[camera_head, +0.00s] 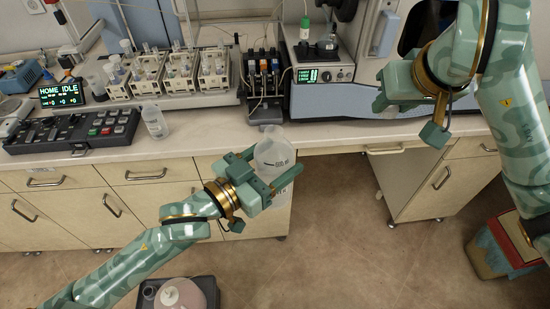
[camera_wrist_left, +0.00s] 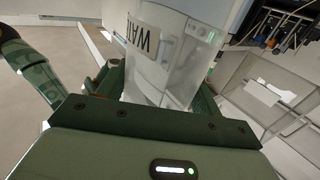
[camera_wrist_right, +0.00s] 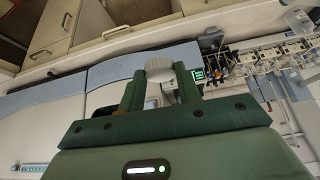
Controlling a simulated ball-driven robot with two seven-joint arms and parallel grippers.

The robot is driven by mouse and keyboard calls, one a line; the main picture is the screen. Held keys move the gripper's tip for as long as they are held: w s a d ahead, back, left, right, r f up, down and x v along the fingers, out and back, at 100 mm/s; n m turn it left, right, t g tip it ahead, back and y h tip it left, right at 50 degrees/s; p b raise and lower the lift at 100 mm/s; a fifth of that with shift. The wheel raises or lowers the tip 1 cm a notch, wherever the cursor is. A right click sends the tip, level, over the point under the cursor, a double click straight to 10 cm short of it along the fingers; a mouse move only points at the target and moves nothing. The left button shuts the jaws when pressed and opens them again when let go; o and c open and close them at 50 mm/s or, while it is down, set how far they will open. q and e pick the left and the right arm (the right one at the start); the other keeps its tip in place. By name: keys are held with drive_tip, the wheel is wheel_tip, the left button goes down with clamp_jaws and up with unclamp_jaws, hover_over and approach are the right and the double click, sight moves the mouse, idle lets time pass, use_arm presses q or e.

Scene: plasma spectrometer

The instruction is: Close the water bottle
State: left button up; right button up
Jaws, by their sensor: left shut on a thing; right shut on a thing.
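My left gripper (camera_head: 258,168) is shut on a translucent white water bottle (camera_head: 273,150), held in front of the counter edge, roughly upright and slightly tilted. My right gripper (camera_head: 388,95) is up at the right, apart from the bottle. In the right wrist view, it is shut on a round white ribbed cap (camera_wrist_right: 160,68) between its fingertips.
Racks of vials (camera_head: 180,75) and an instrument with a green display (camera_head: 318,82) stand behind. A tray (camera_head: 207,290) with a round container sits low in front. The counter's front strip is mostly clear.

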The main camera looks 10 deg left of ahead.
drive_tip(key=s+a+r+n+g+y, duration=0.1)
drive_tip(key=a+r+n, duration=0.2)
drive_tip(key=a, duration=0.3)
drive_tip(key=a+r+n+y, duration=0.2)
drive_tip(key=a+r+n, duration=0.15)
drive_tip(key=a, duration=0.25)
drive_tip(key=n+g+y, duration=0.2)
drive_tip(key=n+g, duration=0.1)
drive_tip(key=n, duration=0.3)
hover_over(280, 142)
drive_tip(key=shift+w+a+f, duration=0.1)
drive_tip(key=shift+w+f, duration=0.25)
drive_tip(key=shift+f, duration=0.05)
drive_tip(key=shift+f, duration=1.9)
